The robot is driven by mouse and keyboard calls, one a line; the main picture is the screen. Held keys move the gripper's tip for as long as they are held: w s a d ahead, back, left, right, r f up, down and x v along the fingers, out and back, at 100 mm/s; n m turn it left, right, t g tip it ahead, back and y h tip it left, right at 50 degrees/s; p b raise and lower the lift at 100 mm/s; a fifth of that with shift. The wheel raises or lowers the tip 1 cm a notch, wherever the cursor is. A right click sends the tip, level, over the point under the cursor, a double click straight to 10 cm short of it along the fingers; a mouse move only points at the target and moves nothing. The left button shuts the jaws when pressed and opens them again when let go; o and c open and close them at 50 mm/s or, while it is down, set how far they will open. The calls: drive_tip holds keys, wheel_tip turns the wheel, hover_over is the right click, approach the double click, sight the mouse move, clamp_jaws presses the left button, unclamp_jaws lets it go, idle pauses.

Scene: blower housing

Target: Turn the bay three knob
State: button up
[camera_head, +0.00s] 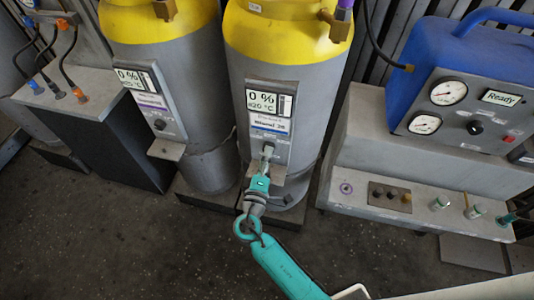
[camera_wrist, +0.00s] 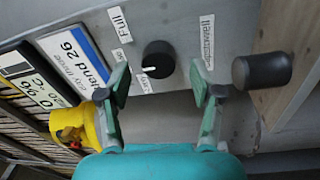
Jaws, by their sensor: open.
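A round black knob (camera_wrist: 158,60) with a white pointer mark sits on a grey panel in the wrist view. Its pointer aims left, near a small label; a label reading "Full" is at upper left. My gripper (camera_wrist: 160,82) is open, with one green-padded finger on each side of the knob and visible gaps between. In the head view my gripper (camera_head: 267,150) is at the front panel (camera_head: 283,97) of the right yellow-topped tank (camera_head: 285,60), where it hides the knob. Bay numbers cannot be read.
A black cylinder (camera_wrist: 262,70) sticks out right of my fingers. The left tank (camera_head: 175,60) has a similar panel with a black knob (camera_head: 159,124). A blue machine (camera_head: 450,60) with gauges stands on a grey bench at right. The floor in front is clear.

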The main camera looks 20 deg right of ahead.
drive_tip(key=v, duration=1)
drive_tip(key=shift+s, duration=0.2)
drive_tip(key=s+d+f+n+g+y, duration=0.1)
drive_tip(key=s+d+f+g+y, duration=0.1)
drive_tip(key=s+d+f+y, duration=0.55)
drive_tip(key=s+f+m+g+y, duration=0.1)
drive_tip(key=s+f+g, duration=0.15)
drive_tip(key=s, duration=0.85)
drive_tip(key=s+r+m+t+y, duration=0.2)
drive_tip(key=s+r+m, duration=0.7)
drive_tip(key=s+r, duration=0.5)
wheel_tip(320, 180, up, 4)
drive_tip(key=shift+s+a+f+t, duration=0.1)
drive_tip(key=shift+s+a+t, duration=0.25)
drive_tip(key=shift+t, duration=0.5)
